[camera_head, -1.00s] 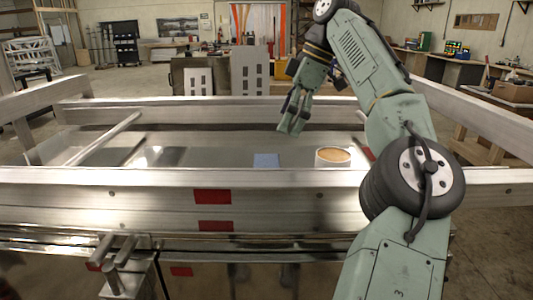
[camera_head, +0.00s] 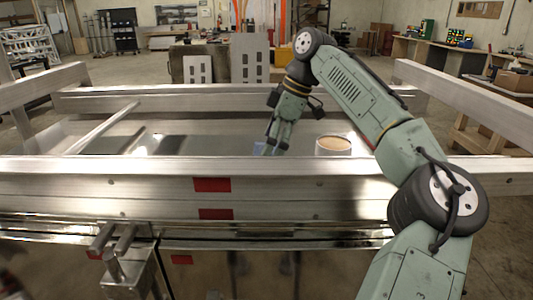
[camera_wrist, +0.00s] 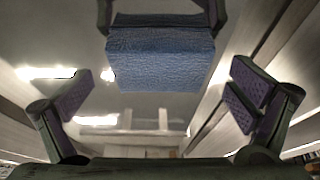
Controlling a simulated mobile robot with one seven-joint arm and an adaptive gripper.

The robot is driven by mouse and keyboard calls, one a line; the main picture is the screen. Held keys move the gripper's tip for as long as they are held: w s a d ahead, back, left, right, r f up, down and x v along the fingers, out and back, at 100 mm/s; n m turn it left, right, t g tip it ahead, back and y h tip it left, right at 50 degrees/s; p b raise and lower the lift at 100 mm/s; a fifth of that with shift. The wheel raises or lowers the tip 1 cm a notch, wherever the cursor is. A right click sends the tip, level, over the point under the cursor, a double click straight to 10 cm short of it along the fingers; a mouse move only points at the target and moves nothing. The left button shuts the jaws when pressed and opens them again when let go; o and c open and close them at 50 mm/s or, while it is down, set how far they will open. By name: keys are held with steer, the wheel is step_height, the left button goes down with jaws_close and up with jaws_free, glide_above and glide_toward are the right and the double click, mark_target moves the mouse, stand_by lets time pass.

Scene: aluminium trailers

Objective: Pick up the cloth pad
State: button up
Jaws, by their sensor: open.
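The blue cloth pad (camera_head: 258,149) lies on the trailer's shiny metal floor. In the head view it is partly hidden by my gripper (camera_head: 272,143) and the front rail. In the wrist view the pad (camera_wrist: 160,55) shows at the top middle, blue and textured, beyond the fingertips. My gripper (camera_wrist: 160,98) is open, with its purple-padded fingers apart at left and right and nothing between them. The head view shows it pointing down at the pad; whether it touches the pad cannot be told.
A round white container with a tan top (camera_head: 333,146) stands just right of my gripper. The trailer's front rail (camera_head: 120,185) crosses in front, and a side rail (camera_head: 460,105) runs along the right. A slanted bar (camera_head: 105,128) lies left; the floor between is clear.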

steer(key=shift+a+f, duration=0.1)
steer(key=shift+f, duration=0.1)
steer(key=shift+c, duration=0.5)
steer(key=c, duration=1.1)
